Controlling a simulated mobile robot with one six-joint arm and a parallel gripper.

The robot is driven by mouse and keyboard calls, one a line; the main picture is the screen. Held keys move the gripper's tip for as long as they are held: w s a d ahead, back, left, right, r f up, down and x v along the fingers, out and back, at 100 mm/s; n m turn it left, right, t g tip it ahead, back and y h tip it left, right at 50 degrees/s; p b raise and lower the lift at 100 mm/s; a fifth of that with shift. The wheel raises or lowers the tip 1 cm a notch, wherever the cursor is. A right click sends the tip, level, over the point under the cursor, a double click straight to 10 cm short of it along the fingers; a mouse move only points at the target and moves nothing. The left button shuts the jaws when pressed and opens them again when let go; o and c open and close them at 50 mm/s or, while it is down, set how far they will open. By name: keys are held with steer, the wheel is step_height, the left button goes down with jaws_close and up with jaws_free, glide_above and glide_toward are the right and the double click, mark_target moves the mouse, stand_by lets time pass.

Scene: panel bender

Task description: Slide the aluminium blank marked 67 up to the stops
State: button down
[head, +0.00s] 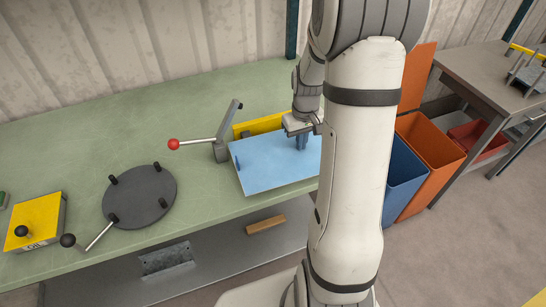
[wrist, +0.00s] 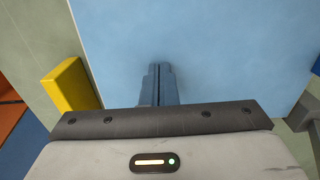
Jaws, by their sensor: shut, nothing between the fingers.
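A flat light-blue sheet (head: 265,165) lies on the green bench, against or close to a yellow bar (head: 258,126) at its back. No number 67 shows on it, so I cannot tell if it is the aluminium blank. The sheet fills most of the wrist view (wrist: 230,50). My gripper (head: 302,146) points down over the right part of the sheet, its blue fingers shut and empty. In the wrist view the fingertips (wrist: 159,70) are at or just above the sheet; I cannot tell if they touch. My arm hides the sheet's right end.
A lever with a red knob (head: 174,144) stands left of the sheet. Further left are a dark round plate (head: 140,198) with pegs and a yellow box (head: 36,220). Blue (head: 405,170) and orange (head: 432,155) bins stand right of the bench. The bench (head: 70,150) behind the round plate is clear.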

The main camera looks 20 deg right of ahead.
steer(key=shift+r, duration=0.1)
step_height(320, 180, up, 7)
steer(key=p, duration=0.4)
steer(key=shift+p, duration=0.3)
stand_by(0.4)
steer(key=s+a+r+t+b, duration=0.1)
steer(key=s+a+r, duration=0.4)
steer(key=s, duration=0.3)
steer(key=s+a+r+t+b, duration=0.1)
steer(key=s+a+r+t, duration=0.1)
steer(key=s+a+r, duration=0.4)
steer(key=shift+s+a+r, duration=0.25)
steer(key=shift+s+a, duration=0.95)
steer(key=shift+s, duration=0.45)
